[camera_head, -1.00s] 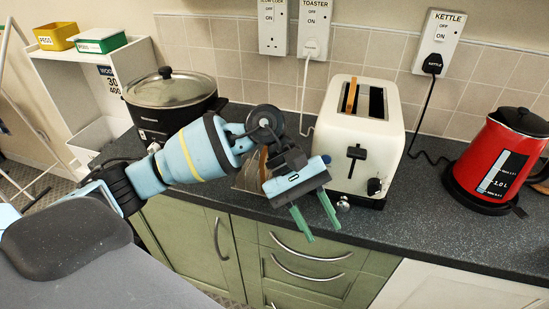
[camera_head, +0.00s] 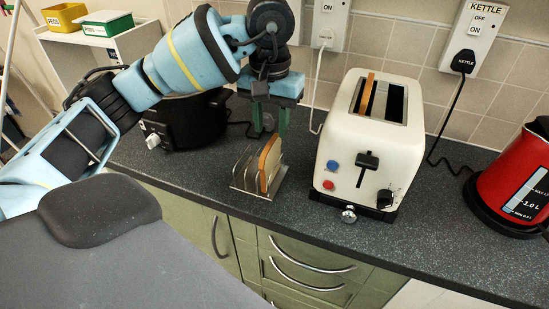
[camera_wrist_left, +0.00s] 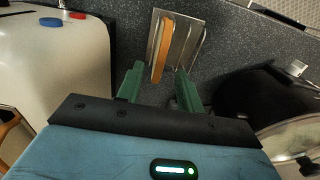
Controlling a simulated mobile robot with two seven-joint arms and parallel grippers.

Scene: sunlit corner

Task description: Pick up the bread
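A slice of bread (camera_head: 268,163) with an orange-brown crust stands upright in a metal toast rack (camera_head: 243,177) on the counter. In the left wrist view the bread (camera_wrist_left: 161,50) is in the rack (camera_wrist_left: 192,40), between and beyond the two green fingertips. My left gripper (camera_head: 270,122) points down above and behind the rack. Its fingers are apart and nothing is between them; it also shows in the left wrist view (camera_wrist_left: 160,84). Another slice (camera_head: 367,96) sits in a slot of the white toaster (camera_head: 345,140). My right gripper is not in view.
The toaster stands close to the right of the rack. A black cooker (camera_head: 190,122) stands to the left, partly hidden by my left arm. A red kettle (camera_head: 510,185) is at the far right. The dark counter (camera_head: 435,215) is clear between toaster and kettle.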

